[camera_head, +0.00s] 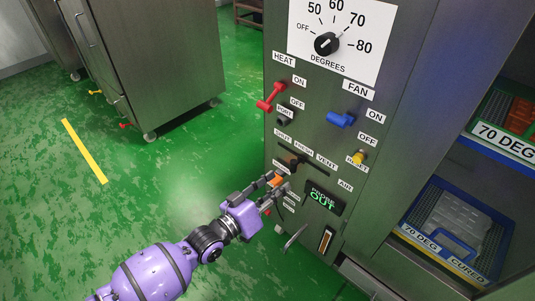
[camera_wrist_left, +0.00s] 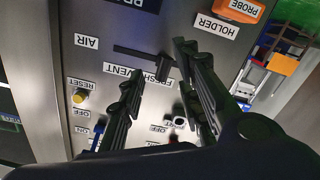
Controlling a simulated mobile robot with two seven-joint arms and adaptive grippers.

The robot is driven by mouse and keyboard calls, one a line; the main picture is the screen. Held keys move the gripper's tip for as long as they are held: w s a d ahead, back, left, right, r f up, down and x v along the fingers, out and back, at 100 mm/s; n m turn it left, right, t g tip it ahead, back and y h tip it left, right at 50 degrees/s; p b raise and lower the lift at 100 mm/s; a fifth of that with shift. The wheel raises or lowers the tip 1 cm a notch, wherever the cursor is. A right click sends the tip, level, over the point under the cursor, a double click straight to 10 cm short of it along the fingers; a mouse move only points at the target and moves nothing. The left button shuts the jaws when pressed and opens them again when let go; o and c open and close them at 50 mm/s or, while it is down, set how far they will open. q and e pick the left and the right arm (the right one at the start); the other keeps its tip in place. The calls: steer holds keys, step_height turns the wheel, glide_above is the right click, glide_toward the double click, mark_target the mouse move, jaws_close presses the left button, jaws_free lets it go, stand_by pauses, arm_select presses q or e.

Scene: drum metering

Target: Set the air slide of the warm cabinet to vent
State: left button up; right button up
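The air slide is a dark knob (camera_head: 295,163) in a slot on the warm cabinet's front panel (camera_head: 372,140), under the SHUT, FRESH and VENT labels. It stands by FRESH, away from VENT (camera_head: 326,161). My right gripper is not in view.
Close by are an orange probe (camera_wrist_left: 240,8) at its holder, a green-lit display (camera_head: 323,199), a yellow reset button (camera_head: 358,157), a blue fan switch (camera_head: 341,119) and a red heat switch (camera_head: 271,98). Shelves with bins (camera_head: 455,235) stand right. Green floor is clear on the left.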

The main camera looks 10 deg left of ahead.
mark_target(292, 168)
arm_select(q)
steer(key=shift+w+d+r+n+t, duration=0.25)
steer(key=shift+w+r+n, duration=0.1)
steer(key=shift+w+r, duration=0.15)
steer(key=shift+w+d+r+n+t, duration=0.15)
steer(key=shift+w+d+r+n, duration=0.1)
steer(key=shift+w+r+n, duration=0.25)
steer(key=x, duration=0.2)
steer(key=b+x, duration=0.1)
steer(key=x, duration=0.1)
steer(key=shift+f, duration=0.3)
steer(key=shift+w+d, duration=0.3)
steer(key=shift+w, duration=0.3)
steer(key=c, duration=0.8)
steer(key=shift+r, duration=0.1)
jaws_close()
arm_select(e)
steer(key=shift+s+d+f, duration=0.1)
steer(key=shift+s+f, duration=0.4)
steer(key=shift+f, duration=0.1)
